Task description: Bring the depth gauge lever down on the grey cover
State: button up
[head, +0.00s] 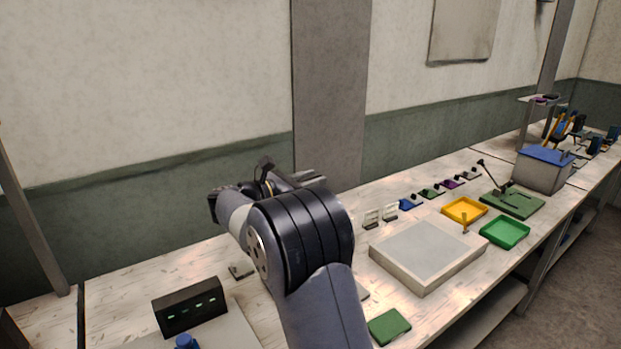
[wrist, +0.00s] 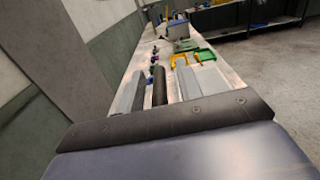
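A dark lever (head: 491,175) with a knob stands tilted up from a green base plate (head: 525,206) at the right of the bench; I take it for the depth gauge lever. A pale block with a flat grey top (head: 428,250) lies nearer; I cannot tell if this is the grey cover. My gripper (head: 262,180) is up over the left part of the bench, far from the lever, and mostly hidden behind my arm. In the wrist view, long grey and black parts (wrist: 158,88) stick out ahead; whether the fingers are open is unclear.
A yellow tray (head: 464,210) and a green tray (head: 504,232) sit between block and lever. A grey box with a blue lid (head: 544,168) stands beyond. Small coloured pieces (head: 431,193) line the back. A black box (head: 190,307) and a green pad (head: 389,326) are nearer.

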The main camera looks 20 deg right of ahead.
grip_shut()
dwell(0.4)
